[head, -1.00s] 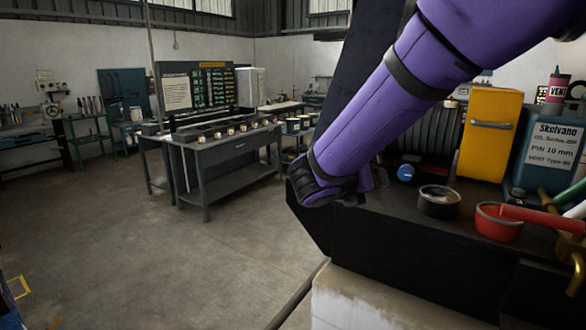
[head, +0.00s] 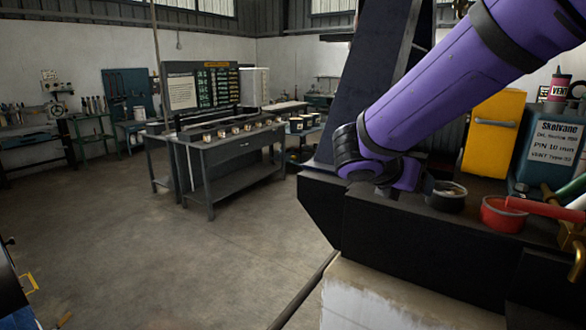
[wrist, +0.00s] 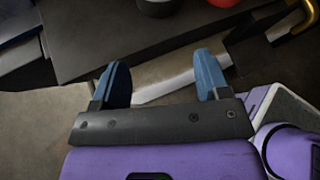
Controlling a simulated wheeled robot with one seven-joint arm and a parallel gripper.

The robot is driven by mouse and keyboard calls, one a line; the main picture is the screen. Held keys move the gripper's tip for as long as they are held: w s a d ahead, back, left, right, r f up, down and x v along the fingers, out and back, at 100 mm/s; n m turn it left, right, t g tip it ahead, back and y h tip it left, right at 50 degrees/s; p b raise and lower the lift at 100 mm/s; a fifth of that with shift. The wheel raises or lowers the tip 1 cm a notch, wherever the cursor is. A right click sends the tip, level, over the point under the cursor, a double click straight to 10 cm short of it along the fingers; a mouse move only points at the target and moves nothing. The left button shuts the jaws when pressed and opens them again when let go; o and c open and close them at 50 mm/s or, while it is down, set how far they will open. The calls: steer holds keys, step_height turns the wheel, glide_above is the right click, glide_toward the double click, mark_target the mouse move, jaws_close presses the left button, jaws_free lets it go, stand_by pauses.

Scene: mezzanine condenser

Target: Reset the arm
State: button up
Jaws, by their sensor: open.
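My purple arm crosses the upper right of the head view and bends at a dark joint above the black bench top. In the wrist view my gripper (wrist: 160,84) shows two blue fingers set wide apart with nothing between them. Behind the fingers are the edge of the dark bench (wrist: 100,40) and a pale block below it. In the head view the gripper itself does not show. The black bench (head: 420,235) stands on a pale block (head: 390,300).
A dark bowl (head: 447,203) and a red bowl (head: 502,218) sit on the bench, near a yellow cabinet (head: 493,135) and a blue labelled tank (head: 548,150). A grey table (head: 235,152) with several small items stands further back.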

steer(key=s+d+r+m+g+y, duration=0.1)
steer(key=s+d+m+g+y, duration=0.1)
steer(key=s+d+m, duration=0.35)
steer(key=s+d+r+m+g+y, duration=0.1)
steer(key=s+d+m+g+y, duration=0.15)
steer(key=s+m, duration=0.55)
steer(key=s+r+m+t+y, duration=0.1)
steer(key=s+m+t+y, duration=0.2)
steer(key=s+m, duration=0.7)
steer(key=shift+s+a+r+m+y, duration=0.25)
steer(key=shift+s+m+y, duration=0.1)
steer(key=shift+m+y, duration=1.1)
